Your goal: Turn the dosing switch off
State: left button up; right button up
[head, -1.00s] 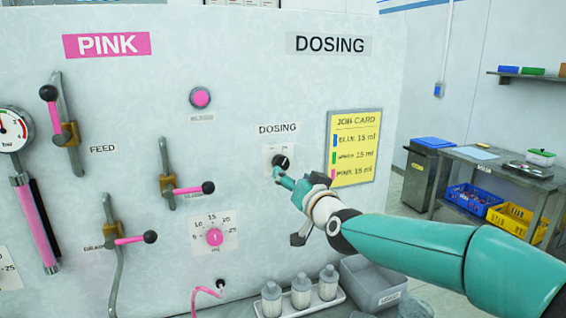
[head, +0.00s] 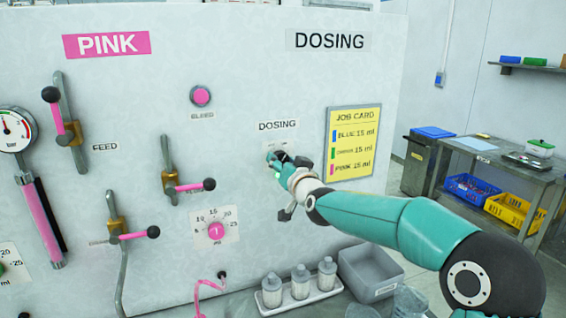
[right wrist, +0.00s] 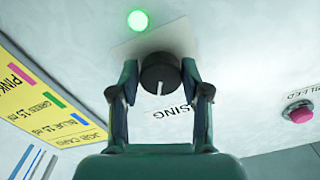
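The dosing switch is a black round knob (right wrist: 160,72) with a white pointer line on the panel, seen in the right wrist view. Its pointer faces the bottom of that view, towards the upside-down DOSING label (right wrist: 172,110). A green lamp (right wrist: 137,20) beside the knob is lit. My right gripper (right wrist: 159,68) has one finger on each side of the knob, with what look like narrow gaps. In the head view my right gripper (head: 276,160) is at the panel under the DOSING label (head: 278,125) and hides most of the switch. My left gripper is not in view.
The job card (head: 353,143) is right of the switch. A pink dial (head: 215,231), a pink button (head: 201,96) and pink-handled valves are to the left. Bottles on a tray (head: 330,291) and a grey bin (head: 371,272) stand below. A side table (head: 490,155) is at right.

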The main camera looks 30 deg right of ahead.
jog(key=shift+d, duration=0.1)
jog(key=c, duration=0.6)
jog(key=shift+o, duration=0.2)
jog(key=shift+n, duration=0.4)
jog(key=n, duration=1.1)
jog(key=shift+p, duration=0.35)
jog(key=shift+f+n, duration=0.1)
jog(key=shift+n, duration=0.2)
jog(key=o, duration=1.1)
